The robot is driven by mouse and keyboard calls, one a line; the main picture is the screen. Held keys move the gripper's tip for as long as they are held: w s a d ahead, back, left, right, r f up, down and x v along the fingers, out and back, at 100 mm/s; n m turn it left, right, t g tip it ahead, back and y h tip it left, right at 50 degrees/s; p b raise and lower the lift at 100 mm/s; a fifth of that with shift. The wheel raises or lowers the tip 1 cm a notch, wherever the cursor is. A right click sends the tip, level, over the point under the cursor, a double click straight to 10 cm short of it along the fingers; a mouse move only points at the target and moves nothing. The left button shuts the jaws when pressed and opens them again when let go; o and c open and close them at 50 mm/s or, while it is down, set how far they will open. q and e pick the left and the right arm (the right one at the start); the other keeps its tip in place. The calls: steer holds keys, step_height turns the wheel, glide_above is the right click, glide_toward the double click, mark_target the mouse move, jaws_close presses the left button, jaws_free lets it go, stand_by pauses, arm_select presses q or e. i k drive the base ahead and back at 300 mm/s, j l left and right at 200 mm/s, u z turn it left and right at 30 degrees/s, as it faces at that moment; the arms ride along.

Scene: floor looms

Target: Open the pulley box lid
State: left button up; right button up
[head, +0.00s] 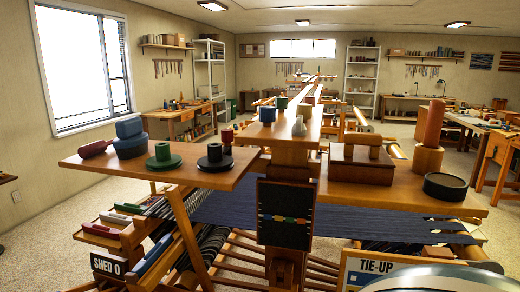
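A brown wooden box (360,166) sits on the right wing of the loom's top board. It is likely the pulley box, though no label shows on it. Its flat top looks closed, and a lighter wooden block or handle (362,139) stands on it. The inside of the box is hidden. Neither of my grippers shows in the head view.
Dark blue cloth (330,214) stretches below.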

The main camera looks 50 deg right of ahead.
mark_target(356, 148)
steer(key=z, duration=2.05)
steer(key=l, duration=0.15)
